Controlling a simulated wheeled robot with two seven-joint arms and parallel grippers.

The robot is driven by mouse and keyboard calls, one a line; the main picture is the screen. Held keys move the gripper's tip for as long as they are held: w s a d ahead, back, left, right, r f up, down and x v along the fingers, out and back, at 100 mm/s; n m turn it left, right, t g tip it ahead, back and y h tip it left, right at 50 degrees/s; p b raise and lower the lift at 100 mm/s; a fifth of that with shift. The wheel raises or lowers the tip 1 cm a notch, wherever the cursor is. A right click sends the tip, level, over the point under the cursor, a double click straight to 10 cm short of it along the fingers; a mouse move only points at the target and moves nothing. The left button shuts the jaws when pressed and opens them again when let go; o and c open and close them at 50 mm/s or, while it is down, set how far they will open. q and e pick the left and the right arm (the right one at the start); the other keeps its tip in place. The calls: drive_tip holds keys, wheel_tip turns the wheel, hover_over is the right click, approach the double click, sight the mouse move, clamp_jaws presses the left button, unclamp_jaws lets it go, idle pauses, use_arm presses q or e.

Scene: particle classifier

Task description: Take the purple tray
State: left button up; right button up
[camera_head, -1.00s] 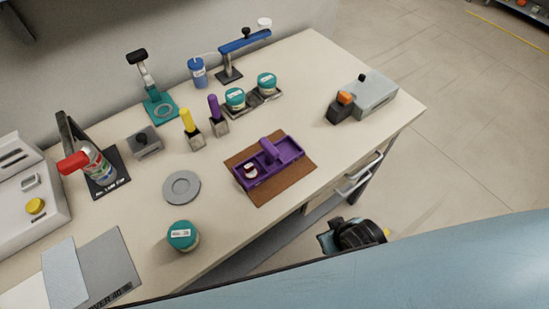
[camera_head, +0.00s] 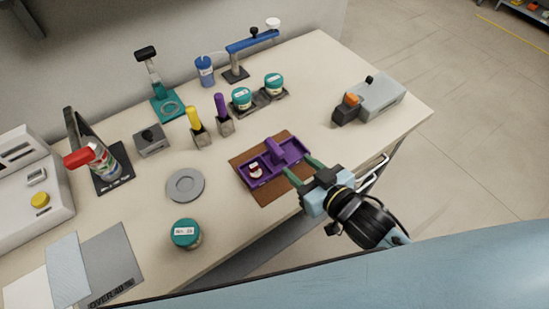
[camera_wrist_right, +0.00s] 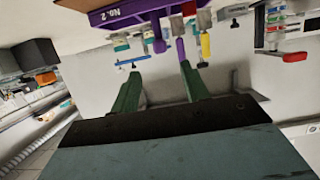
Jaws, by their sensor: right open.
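The purple tray (camera_head: 289,152) lies on a brown mat (camera_head: 277,197) near the table's front edge. It has a raised purple handle or block (camera_head: 274,147) and a small red-and-white item (camera_head: 255,169) in its left part. My right gripper (camera_head: 298,165) is open and empty, its green fingers reaching the tray's front right edge. Whether they touch it I cannot tell. In the right wrist view the tray's side (camera_wrist_right: 135,12), marked "No.2", shows at the top, beyond the spread fingers (camera_wrist_right: 158,75). My left gripper is not in view.
A teal-lidded jar (camera_head: 186,233) and a grey disc (camera_head: 185,186) lie left of the mat. Yellow (camera_head: 195,120) and purple (camera_head: 221,106) handled tools stand behind the tray. A grey device (camera_head: 375,97) sits at the right. The table is clear between mat and device.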

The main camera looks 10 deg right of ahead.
sight(270, 144)
drive_tip(key=b+x, duration=0.1)
drive_tip(key=x, duration=1.2)
drive_tip(key=shift+s+a+f, duration=0.1)
drive_tip(key=shift+s+f, duration=0.05)
drive_tip(key=shift+c, duration=0.4)
clamp_jaws()
